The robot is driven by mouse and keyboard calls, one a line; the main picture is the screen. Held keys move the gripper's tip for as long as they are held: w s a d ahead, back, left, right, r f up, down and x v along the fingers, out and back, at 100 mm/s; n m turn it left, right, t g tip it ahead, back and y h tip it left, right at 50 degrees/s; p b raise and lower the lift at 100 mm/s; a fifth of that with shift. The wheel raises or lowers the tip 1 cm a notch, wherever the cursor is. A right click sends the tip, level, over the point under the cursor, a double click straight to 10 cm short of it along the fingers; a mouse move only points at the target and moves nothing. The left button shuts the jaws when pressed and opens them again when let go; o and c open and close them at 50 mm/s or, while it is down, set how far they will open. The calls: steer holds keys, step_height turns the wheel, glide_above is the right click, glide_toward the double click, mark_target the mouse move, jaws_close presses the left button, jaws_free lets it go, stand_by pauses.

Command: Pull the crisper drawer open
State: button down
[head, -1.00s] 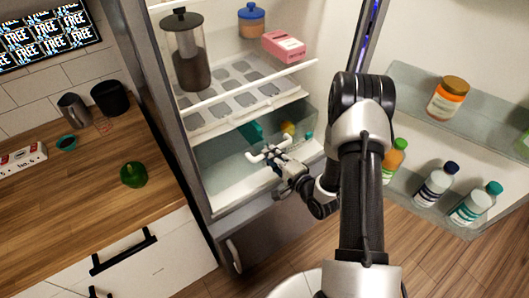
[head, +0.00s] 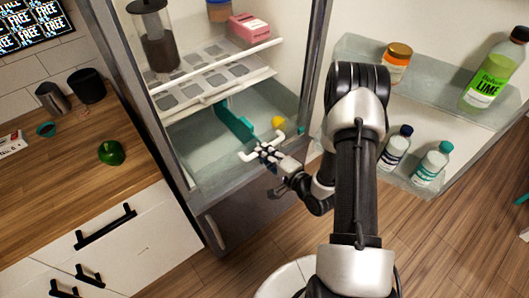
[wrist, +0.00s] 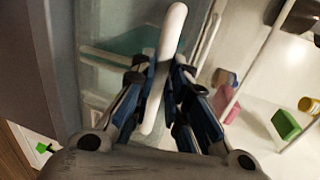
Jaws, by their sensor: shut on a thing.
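The crisper drawer (head: 208,176) is a clear, pale tub low in the open fridge, below the white egg-tray shelf. It stands partly out, with a teal item (head: 236,120) and a yellow item (head: 278,122) visible inside. Its white bar handle (head: 247,156) is on the front. My gripper (head: 266,153) is shut on this handle. In the wrist view the white handle (wrist: 168,50) runs between the two blue-black fingers of my gripper (wrist: 160,80). The fingers and arm hide part of the drawer front.
A wooden counter with a green pepper (head: 111,152) is at the left. A dark lower fridge drawer (head: 240,212) is below. The open fridge door (head: 432,88) at the right holds several bottles and jars. Wooden floor (head: 440,250) is free in front.

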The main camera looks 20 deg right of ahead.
stand_by(0.3)
steer(key=c, duration=1.6)
jaws_free()
steer(key=shift+o, duration=0.2)
steer(key=shift+s, duration=0.1)
steer(key=v, duration=1.2)
